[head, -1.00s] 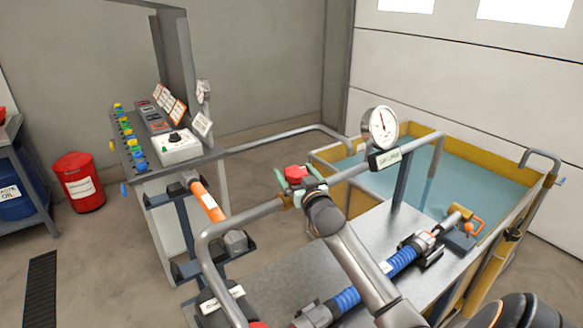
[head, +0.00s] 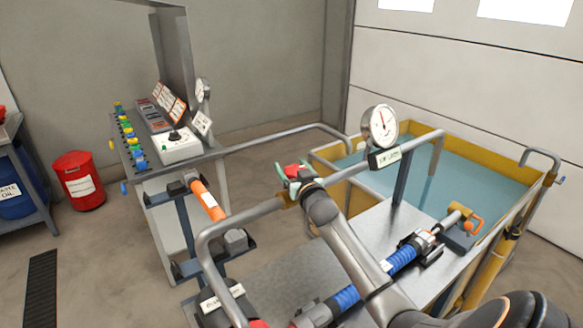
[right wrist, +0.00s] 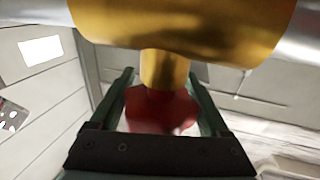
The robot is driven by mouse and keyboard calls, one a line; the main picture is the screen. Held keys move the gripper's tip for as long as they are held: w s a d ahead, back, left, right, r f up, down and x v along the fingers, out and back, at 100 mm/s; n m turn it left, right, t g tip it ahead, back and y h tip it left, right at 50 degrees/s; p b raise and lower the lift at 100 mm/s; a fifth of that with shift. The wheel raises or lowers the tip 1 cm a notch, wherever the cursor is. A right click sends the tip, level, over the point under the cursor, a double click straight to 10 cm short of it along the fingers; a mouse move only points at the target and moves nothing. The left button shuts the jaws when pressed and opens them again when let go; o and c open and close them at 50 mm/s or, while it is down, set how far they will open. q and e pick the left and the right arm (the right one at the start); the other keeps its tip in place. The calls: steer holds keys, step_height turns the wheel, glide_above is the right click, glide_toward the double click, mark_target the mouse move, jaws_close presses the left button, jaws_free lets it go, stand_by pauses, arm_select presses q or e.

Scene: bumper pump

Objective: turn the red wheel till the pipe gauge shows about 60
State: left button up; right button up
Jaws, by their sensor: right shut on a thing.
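The red wheel (head: 293,169) sits on a brass valve (head: 290,199) in the grey pipe; my right gripper hides part of it. In the right wrist view the red wheel (right wrist: 160,110) is between the two green fingers, below the brass valve body (right wrist: 180,25). My right gripper (head: 291,182) is shut on the wheel. My left gripper is not in view.
The grey pipe (head: 250,214) runs over a metal bench (head: 275,285). A yellow-edged water tank (head: 480,170) stands at the right. A blue hose (head: 400,262) lies on the bench.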

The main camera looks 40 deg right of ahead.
steer(key=c, duration=0.6)
steer(key=shift+o, duration=0.2)
steer(key=m+g+h+b, duration=0.1)
steer(key=m+h+b, duration=0.1)
steer(key=b, duration=0.2)
steer(key=d+m+g+h+b, duration=0.1)
steer(key=m+g+h+b, duration=0.1)
steer(key=b, duration=0.3)
steer(key=s+m+g+h+b, duration=0.1)
steer(key=m+g+h+b, duration=0.1)
steer(key=b, duration=0.3)
steer(key=shift+d+f+h, duration=0.2)
steer(key=shift+f+h, duration=0.2)
steer(key=shift+h, duration=0.4)
steer(key=shift+s+d+r+m+g+h+b, duration=0.15)
steer(key=shift+m+g+h+b, duration=0.25)
steer(key=shift+g+b, duration=0.55)
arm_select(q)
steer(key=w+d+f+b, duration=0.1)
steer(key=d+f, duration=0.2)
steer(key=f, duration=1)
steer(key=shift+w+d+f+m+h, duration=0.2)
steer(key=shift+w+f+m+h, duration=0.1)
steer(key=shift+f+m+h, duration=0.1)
arm_select(e)
steer(key=shift+r, duration=0.2)
steer(key=o, duration=1.2)
